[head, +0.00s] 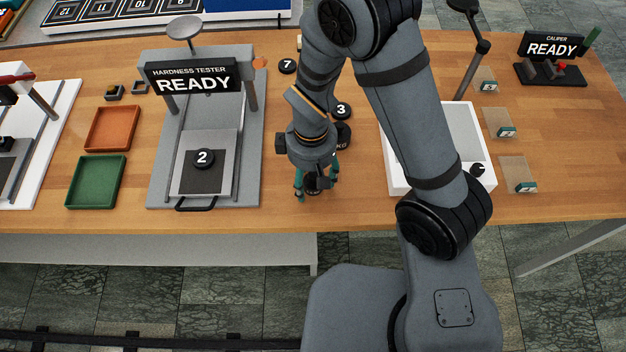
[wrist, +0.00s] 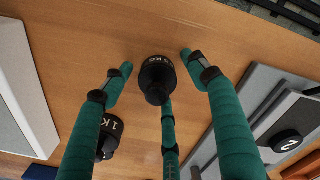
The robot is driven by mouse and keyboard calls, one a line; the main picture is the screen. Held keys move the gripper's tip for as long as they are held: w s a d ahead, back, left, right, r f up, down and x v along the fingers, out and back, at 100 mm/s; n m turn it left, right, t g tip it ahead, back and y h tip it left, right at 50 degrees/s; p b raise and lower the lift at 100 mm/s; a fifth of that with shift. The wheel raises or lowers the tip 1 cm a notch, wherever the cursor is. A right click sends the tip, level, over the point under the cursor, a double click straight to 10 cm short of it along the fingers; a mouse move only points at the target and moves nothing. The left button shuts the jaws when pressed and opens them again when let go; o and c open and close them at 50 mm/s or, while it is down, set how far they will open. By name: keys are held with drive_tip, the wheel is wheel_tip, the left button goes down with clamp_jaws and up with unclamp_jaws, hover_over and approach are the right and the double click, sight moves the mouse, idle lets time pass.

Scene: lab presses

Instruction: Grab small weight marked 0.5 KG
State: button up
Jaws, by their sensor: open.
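The small black weight (wrist: 157,78) stands on the wooden table, its label partly visible and ending in "KG"; the number is hard to read. In the wrist view it sits between the green fingers of my gripper (wrist: 156,67). Gaps show on its left and right, and a third finger reaches toward its lower side in the picture. In the head view my gripper (head: 316,188) is low over the table near the front edge, its fingers partly hiding the dark weight (head: 312,186). A black weight marked 1 KG (wrist: 109,134) stands beside the left finger.
In the head view the hardness tester (head: 152,130) with puck 2 (head: 203,159) stands left of my gripper. Puck 3 (head: 341,110) lies behind it. A white device (head: 397,172) stands to the right. The table strip between tester and white device is narrow.

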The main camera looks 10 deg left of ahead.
drive_tip(key=shift+f, duration=0.1)
drive_tip(key=shift+c, duration=1.3)
clamp_jaws()
